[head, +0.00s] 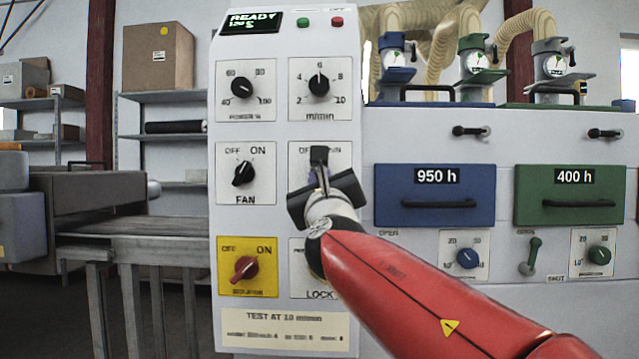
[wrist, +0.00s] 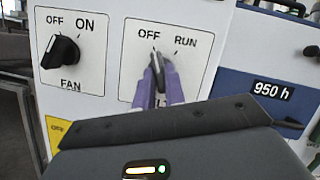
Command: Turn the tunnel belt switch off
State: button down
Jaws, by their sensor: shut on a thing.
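The tunnel belt switch is a dark knob (wrist: 157,60) on a white plate marked OFF and RUN in the wrist view. Its lower label is mostly hidden. My gripper (wrist: 162,76) has its two purple fingers shut on the knob. The fingers hide much of the knob, so I cannot tell for sure which mark it points to. In the head view my gripper (head: 319,165) is in front of the same switch plate (head: 298,152), in the right column of the panel, and hides its knob.
The fan switch (head: 244,173) is just left of the belt switch. A red knob on a yellow plate (head: 266,287) is below the fan switch. Two dials, power (head: 240,88) and m/min (head: 319,84), are above. Blue (head: 397,188) and green (head: 533,188) drawers are at right.

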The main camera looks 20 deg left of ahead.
jog(key=shift+d+n+y, duration=0.1)
jog(key=shift+n+y, duration=0.2)
jog(key=shift+n, duration=0.6)
jog(key=shift+n+g, duration=0.3)
jog(key=shift+g, duration=0.1)
jog(key=c, duration=1.5)
grip_release()
jog(key=shift+o, duration=0.2)
jog(key=shift+s, duration=0.1)
jog(key=b+v, duration=0.2)
jog(key=v, duration=0.5)
jog(key=shift+s+f, duration=0.15)
jog(key=shift+s, duration=0.1)
jog(key=shift+d, duration=0.15)
